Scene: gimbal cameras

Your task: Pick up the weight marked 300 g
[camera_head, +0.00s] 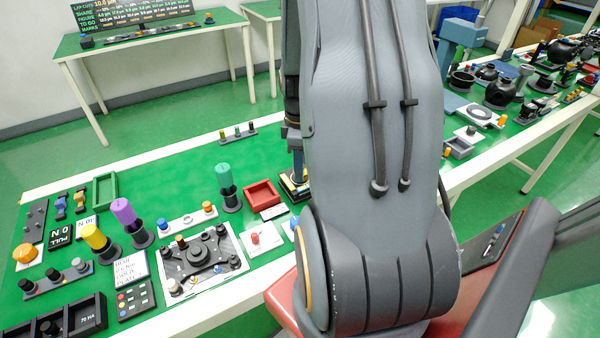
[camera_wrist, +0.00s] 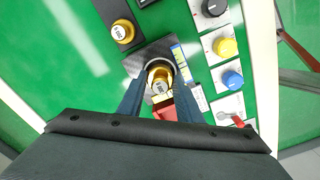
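A brass weight (camera_wrist: 160,76) stands on a dark plate (camera_wrist: 134,65) in the wrist view. Its top carries a pale label that is too small to read surely. My gripper (camera_wrist: 161,68) has one finger on each side of this weight, spread apart; narrow gaps seem to remain at its sides. A second brass weight (camera_wrist: 123,31) with a pale label stands on a dark base at the upper left, clear of the fingers. In the head view my gripper (camera_head: 298,170) points down over the dark plate (camera_head: 289,187); my arm hides most of that spot.
A red tray (camera_head: 262,195) lies left of my gripper. Yellow (camera_wrist: 226,47) and blue (camera_wrist: 232,79) knobs on pale plates line the right in the wrist view. Green tabletop is free behind my gripper.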

